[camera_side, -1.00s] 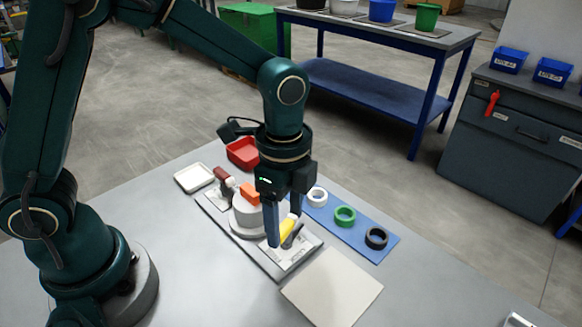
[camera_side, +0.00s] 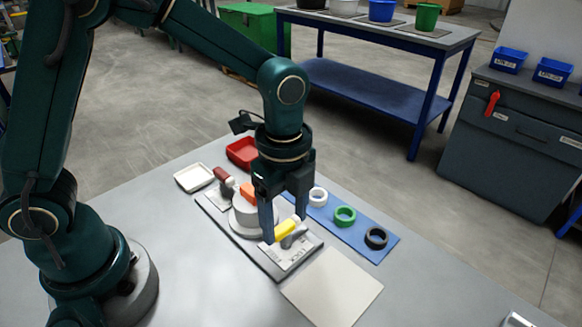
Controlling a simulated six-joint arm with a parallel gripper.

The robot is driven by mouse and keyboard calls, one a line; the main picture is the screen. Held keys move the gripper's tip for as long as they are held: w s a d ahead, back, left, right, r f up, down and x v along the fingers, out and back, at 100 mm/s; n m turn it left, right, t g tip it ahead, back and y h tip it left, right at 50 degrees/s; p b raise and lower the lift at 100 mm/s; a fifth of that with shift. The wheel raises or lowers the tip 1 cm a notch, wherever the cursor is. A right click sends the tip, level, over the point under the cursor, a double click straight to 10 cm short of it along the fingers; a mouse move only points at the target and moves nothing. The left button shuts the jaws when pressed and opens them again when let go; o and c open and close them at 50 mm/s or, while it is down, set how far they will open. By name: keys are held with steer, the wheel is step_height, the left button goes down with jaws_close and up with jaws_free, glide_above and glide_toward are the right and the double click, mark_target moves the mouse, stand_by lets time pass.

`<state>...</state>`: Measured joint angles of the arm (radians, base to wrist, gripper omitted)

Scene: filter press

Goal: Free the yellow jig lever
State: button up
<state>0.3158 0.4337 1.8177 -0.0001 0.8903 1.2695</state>
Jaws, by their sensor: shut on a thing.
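The yellow jig lever (camera_side: 286,228) sits at the near right end of the grey jig plate (camera_side: 263,262), beside a round grey block (camera_side: 244,219). My gripper (camera_side: 285,226) points down over it, its two fingers on either side of the lever and shut on it. The fingers hide part of the lever. A dark grey piece (camera_side: 294,238) lies against the lever on its metal base (camera_side: 289,256). An orange piece (camera_side: 247,189) sits on the round block, partly behind my gripper. A dark red lever (camera_side: 222,174) stands at the plate's far left end.
A blue mat (camera_side: 358,247) with white (camera_side: 318,197), green (camera_side: 344,216) and black (camera_side: 376,237) rings lies to the right. A beige square plate (camera_side: 332,287) lies in front. A red tray (camera_side: 242,153) and a white tray (camera_side: 194,177) stand behind. The table's front left is clear.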

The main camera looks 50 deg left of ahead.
mark_target(285, 225)
steer(key=o, duration=1.1)
steer(key=shift+r, duration=2.6)
